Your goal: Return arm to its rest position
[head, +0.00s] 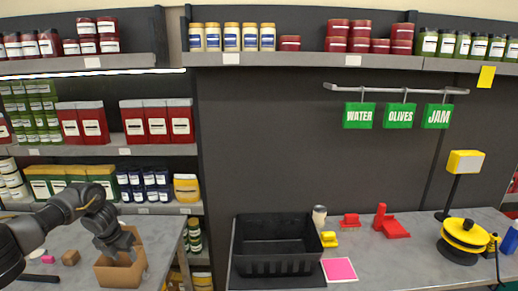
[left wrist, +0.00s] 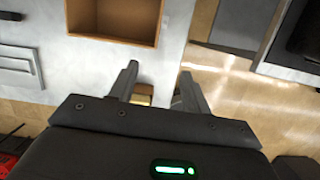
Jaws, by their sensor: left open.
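My left arm comes in from the left in the head view. Its left gripper (head: 122,247) is over the open brown box (head: 120,276) on the left grey table (head: 163,240). In the left wrist view the left gripper (left wrist: 158,82) has its two fingers spread apart with nothing held between them. The brown box also shows there (left wrist: 113,22), beyond the fingertips and towards the top, and its visible inside looks empty. My right arm and gripper are not in view.
A black crate (head: 277,270) stands on the right table beside a pink square (head: 339,270). Red parts (head: 392,227) and a yellow-black round device (head: 463,240) lie further right. Stocked shelves (head: 95,150) rise behind the left arm. A gap separates the tables.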

